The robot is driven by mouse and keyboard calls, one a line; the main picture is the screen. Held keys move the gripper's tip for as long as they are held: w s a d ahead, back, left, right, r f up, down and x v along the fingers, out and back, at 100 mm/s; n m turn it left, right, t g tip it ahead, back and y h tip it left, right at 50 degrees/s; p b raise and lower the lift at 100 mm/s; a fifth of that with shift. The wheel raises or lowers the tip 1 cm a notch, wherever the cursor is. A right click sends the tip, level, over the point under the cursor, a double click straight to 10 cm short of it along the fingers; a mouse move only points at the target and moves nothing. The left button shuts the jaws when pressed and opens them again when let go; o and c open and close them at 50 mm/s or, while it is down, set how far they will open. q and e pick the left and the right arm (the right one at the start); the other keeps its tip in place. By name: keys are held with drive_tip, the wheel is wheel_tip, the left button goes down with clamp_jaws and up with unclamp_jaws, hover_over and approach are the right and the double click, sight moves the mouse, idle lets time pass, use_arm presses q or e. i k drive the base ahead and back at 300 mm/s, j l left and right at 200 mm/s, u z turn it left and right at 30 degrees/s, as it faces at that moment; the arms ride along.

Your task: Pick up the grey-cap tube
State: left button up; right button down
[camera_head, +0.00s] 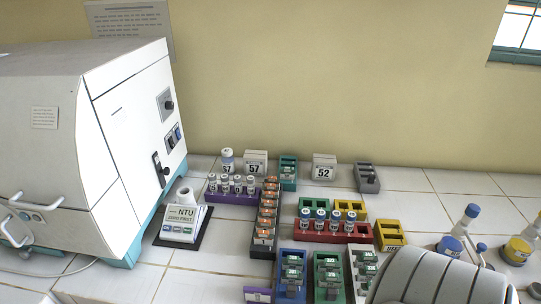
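Small vials with pale greyish caps (238,184) stand upright in a row in the purple rack (231,198), left of centre. The caps are too small for me to be sure of their exact colour. Other vials with bluish caps (320,217) stand upright in the red rack (333,237), right of centre. No single tube with a clearly grey cap stands out from the rest. Neither of my grippers is in view.
A white incubator (85,130) fills the left. A small NTU meter (183,222) stands beside it. A black rack (265,220), number blocks (324,168) and a yellow rack (390,235) crowd the middle. Flasks (466,222) stand right. A grey ribbed body (430,280) covers the lower right.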

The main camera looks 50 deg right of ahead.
sight(238, 178)
drive_tip(key=z, duration=1.15)
